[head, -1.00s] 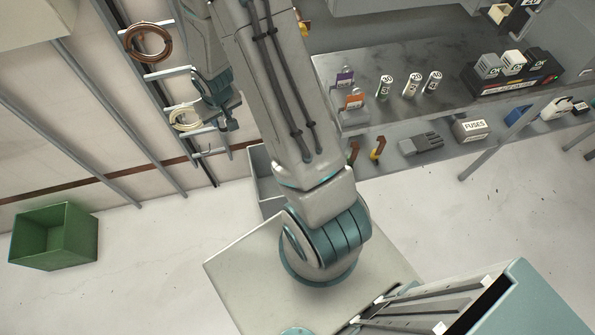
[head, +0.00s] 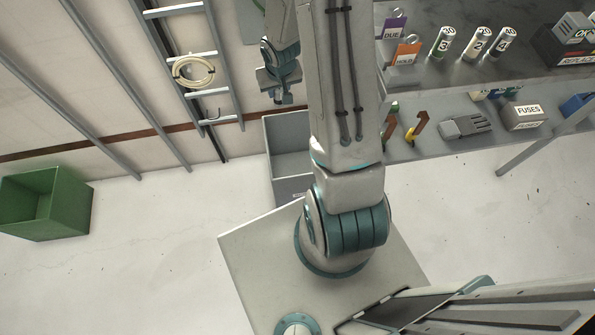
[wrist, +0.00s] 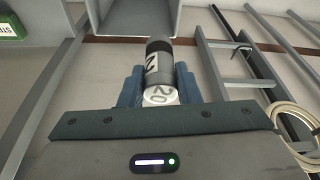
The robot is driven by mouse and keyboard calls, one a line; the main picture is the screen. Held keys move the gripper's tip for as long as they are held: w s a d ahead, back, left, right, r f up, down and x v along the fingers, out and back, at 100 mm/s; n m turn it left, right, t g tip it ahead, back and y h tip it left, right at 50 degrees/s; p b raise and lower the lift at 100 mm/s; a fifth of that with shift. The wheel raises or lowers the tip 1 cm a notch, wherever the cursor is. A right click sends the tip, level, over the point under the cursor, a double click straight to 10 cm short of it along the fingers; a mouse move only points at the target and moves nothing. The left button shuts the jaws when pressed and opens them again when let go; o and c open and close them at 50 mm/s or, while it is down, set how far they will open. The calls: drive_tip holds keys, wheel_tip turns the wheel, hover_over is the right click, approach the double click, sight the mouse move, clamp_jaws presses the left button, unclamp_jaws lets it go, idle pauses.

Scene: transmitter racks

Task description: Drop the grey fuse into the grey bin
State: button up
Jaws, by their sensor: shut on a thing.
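My gripper (head: 282,90) hangs just above the far rim of the grey bin in the head view; its height over the bin is hard to tell. The fuse cannot be made out in the head view. The grey bin (head: 286,135) stands on the floor, partly hidden by my arm. In the wrist view the bin (wrist: 134,18) shows at the top, beyond the fuse.
A green bin (head: 45,205) stands on the floor at left. A ladder (head: 205,75) with a cable coil (head: 193,71) leans on the wall.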

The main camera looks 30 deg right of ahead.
drive_tip(key=d+f+b, duration=0.3)
drive_tip(key=f+b, duration=0.8)
drive_tip(key=f, duration=0.2)
drive_tip(key=s+d+f+m+b, duration=0.1)
drive_tip(key=d+f+b, duration=0.3)
drive_tip(key=f+b, duration=0.8)
drive_tip(key=shift+f+m, duration=0.3)
drive_tip(key=shift+f, duration=0.2)
drive_tip(key=shift+s, duration=0.1)
drive_tip(key=o, duration=1.1)
drive_tip(key=p+v, duration=0.2)
drive_tip(key=v, duration=0.2)
drive_tip(key=p+v, duration=0.3)
drive_tip(key=v, duration=0.2)
drive_tip(key=p+v, duration=0.2)
drive_tip(key=v, duration=0.3)
drive_tip(key=shift+a+p, duration=0.25)
drive_tip(key=shift+p, duration=0.15)
